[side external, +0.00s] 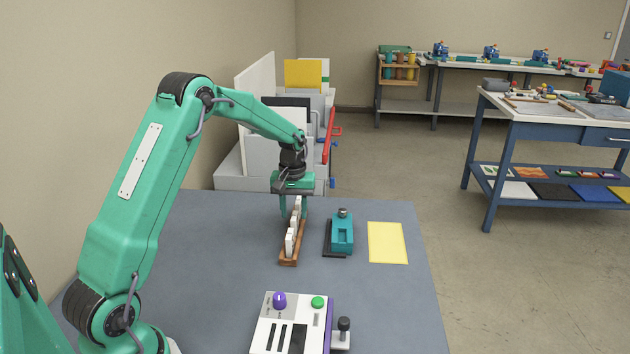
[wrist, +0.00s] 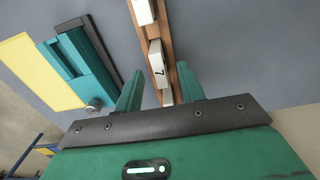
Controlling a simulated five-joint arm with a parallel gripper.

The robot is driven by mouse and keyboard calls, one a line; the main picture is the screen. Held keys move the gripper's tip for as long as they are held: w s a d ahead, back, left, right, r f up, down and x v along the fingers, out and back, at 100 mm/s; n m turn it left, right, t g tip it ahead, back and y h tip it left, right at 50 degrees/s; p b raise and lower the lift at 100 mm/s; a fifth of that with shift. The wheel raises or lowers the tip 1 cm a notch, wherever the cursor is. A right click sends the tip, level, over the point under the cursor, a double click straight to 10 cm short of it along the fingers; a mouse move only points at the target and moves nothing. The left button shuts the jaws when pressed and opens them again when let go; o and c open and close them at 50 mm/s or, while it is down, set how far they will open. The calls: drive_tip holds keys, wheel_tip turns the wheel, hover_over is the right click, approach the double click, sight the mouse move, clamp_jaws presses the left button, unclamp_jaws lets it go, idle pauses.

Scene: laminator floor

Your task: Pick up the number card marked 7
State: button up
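A white number card marked 7 (wrist: 155,62) stands in a wooden rack (wrist: 166,30) in the wrist view. Another white card (wrist: 143,11) is at the top of that view, and part of a white piece shows below the 7. The side view shows the brown rack (side external: 289,262) with several white cards in a row, their numbers unreadable. My gripper (side external: 293,207) points down over the rack's far end. In the wrist view my gripper (wrist: 159,68) is open, with a finger on each side of the rack near the 7. Contact with a card cannot be seen.
A teal device (side external: 342,234) with a dark base stands right of the rack, with a yellow sheet (side external: 387,242) beyond it. A control box (side external: 292,325) with a purple knob and green button sits at the front. The blue-grey tabletop (side external: 215,235) is clear left of the rack.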

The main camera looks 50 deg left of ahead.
sight(294, 216)
drive_tip(key=shift+f, duration=1.55)
drive_tip(key=shift+c, duration=0.2)
clamp_jaws()
